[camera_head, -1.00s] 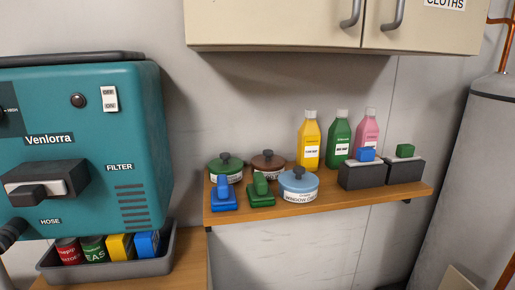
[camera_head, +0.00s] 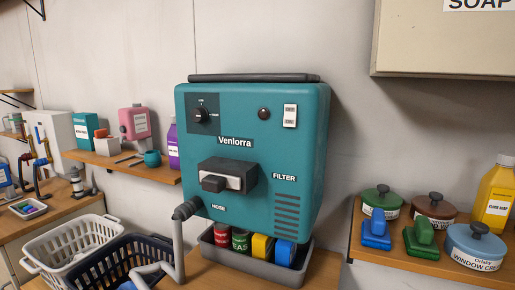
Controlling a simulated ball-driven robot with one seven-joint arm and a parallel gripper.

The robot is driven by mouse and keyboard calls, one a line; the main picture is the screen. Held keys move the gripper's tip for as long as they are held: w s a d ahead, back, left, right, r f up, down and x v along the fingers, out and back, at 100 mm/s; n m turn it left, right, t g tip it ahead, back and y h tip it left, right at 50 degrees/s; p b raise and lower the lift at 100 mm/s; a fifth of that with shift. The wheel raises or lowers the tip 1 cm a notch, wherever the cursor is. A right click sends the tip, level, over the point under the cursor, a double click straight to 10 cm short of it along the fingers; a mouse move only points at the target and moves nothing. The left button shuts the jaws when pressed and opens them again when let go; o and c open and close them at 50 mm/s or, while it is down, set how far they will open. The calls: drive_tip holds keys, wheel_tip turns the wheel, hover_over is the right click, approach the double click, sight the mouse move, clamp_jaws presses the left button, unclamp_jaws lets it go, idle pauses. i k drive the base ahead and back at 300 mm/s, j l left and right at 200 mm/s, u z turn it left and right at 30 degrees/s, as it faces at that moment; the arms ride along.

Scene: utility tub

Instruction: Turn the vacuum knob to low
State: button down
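The teal Venlorra vacuum (camera_head: 255,150) stands against the wall in the middle of the view. Its black knob (camera_head: 202,115) sits on a dark panel at the upper left of its front, with small white marks around it that are too small to read. A round black button (camera_head: 264,114) and a white OFF/ON switch (camera_head: 290,116) are to the right of the knob. A latch block (camera_head: 228,174) is below, and a grey hose (camera_head: 180,235) comes out at the lower left. My gripper is not in view.
A grey tray (camera_head: 270,278) with cans and boxes lies under the vacuum. A white basket (camera_head: 60,245) and a dark basket (camera_head: 95,270) stand at lower left. Shelves with bottles and tubs flank both sides. A cabinet (camera_head: 440,45) hangs upper right. The space before the knob looks clear.

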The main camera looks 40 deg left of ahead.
sight(201, 114)
drive_tip(key=u, duration=1.3)
